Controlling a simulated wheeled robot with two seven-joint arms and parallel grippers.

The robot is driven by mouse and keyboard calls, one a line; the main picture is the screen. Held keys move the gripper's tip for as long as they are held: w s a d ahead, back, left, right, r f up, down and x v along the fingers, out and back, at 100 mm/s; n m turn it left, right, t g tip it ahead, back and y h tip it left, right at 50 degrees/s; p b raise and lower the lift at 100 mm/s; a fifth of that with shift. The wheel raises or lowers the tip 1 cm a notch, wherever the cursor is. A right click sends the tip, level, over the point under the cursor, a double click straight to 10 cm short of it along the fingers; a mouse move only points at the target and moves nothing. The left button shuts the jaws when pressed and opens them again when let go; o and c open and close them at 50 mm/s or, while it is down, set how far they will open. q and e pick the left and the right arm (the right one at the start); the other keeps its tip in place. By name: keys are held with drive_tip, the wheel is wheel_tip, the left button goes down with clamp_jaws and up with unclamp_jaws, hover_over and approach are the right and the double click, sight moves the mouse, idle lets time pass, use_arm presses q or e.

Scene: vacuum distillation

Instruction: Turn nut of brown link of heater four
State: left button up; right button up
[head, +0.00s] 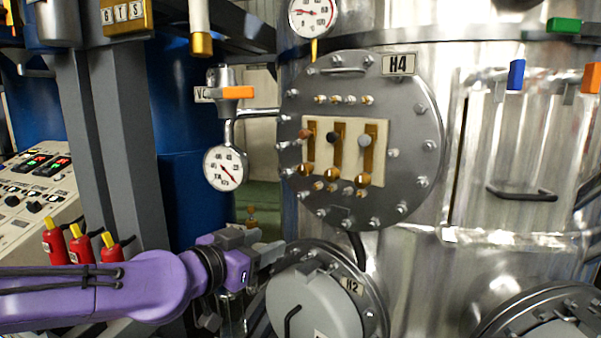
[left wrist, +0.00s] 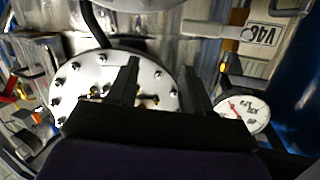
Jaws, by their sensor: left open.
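The round heater plate labelled H4 (head: 415,150) stands upright on the steel vessel. Its pale panel carries three upright brass links, topped brown, black and grey. The brown link (head: 308,150) is the leftmost, with a brass nut (head: 306,169) at its lower end. My left gripper (head: 268,248) is open and empty, below and left of the plate and apart from it. In the left wrist view, the fingers of my left gripper (left wrist: 162,78) partly cover a bolted plate (left wrist: 82,80), likely H4; brass parts show, but the brown link cannot be made out.
A round gauge (head: 225,168) and a valve with an orange handle (head: 238,92) are left of the plate. The H2 heater cover (head: 315,300) bulges out close below my left gripper. Red bottles (head: 80,247) stand behind my left arm.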

sight(302, 171)
use_arm(q)
drive_tip(key=s+r+m+h, duration=0.2)
drive_tip(key=s+r+m, duration=0.15)
drive_tip(key=r, duration=0.85)
drive_tip(key=shift+n+t, duration=0.25)
drive_tip(key=shift+t, duration=0.15)
drive_tip(key=b+x, duration=0.2)
drive_tip(key=x, duration=0.8)
drive_tip(key=shift+d+r+b, duration=0.15)
drive_tip(key=shift+d+b, duration=0.1)
drive_tip(key=shift+b, duration=0.15)
drive_tip(key=shift+w+d, duration=0.2)
drive_tip(key=shift+w, duration=0.2)
clamp_jaws()
use_arm(e)
drive_tip(key=shift+f, duration=0.7)
